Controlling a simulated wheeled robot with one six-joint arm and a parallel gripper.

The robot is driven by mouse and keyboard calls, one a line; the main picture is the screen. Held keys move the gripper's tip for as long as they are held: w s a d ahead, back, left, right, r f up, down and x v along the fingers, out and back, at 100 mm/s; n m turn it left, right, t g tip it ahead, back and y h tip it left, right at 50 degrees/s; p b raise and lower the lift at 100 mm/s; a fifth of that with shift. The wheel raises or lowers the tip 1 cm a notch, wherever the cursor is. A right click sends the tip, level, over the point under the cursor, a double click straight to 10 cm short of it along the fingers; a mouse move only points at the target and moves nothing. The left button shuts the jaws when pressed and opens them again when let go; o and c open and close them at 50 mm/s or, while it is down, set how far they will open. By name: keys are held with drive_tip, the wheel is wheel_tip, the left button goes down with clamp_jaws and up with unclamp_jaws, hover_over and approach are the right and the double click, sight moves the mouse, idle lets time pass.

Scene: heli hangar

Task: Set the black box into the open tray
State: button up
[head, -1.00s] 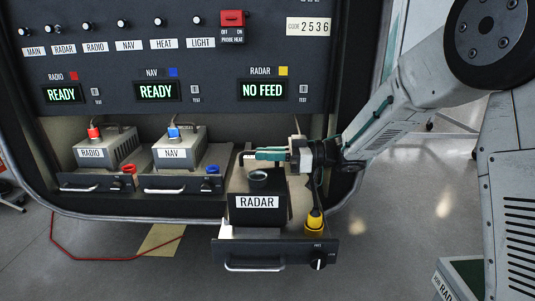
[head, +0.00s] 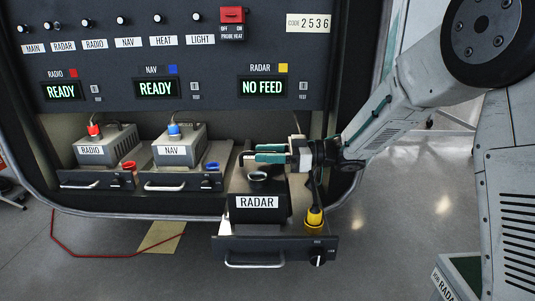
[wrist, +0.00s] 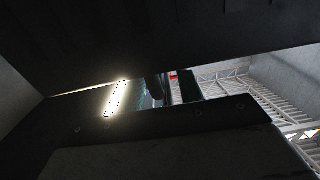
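The black box (head: 258,208), labelled RADAR, sits in the pulled-out open tray (head: 262,246) below the RADAR display. It looks upright and level, with a round port and a dark handle on top. The tray floor beneath it is mostly hidden. My gripper (head: 268,153) is at the top of the box, its teal fingers pointing left around the handle. The fingers show a small gap between them and look open. The wrist view is mostly dark, with close surfaces filling it; the box's contact with the fingers cannot be made out there.
A yellow connector (head: 314,217) stands at the tray's right side, beside the box. The RADIO unit (head: 103,145) and NAV unit (head: 180,147) sit in trays to the left. The RADAR display (head: 264,88) reads NO FEED. A green-topped case (head: 462,272) is at lower right.

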drive_tip(key=shift+f, duration=0.15)
drive_tip(key=r, duration=0.4)
drive_tip(key=shift+s+d, duration=0.15)
drive_tip(key=shift+s, duration=0.25)
drive_tip(key=s+d+r, duration=0.1)
drive_tip(key=s+d, duration=0.3)
drive_tip(key=s, duration=1)
drive_tip(key=shift+s, duration=0.3)
drive_tip(key=shift+r, duration=0.1)
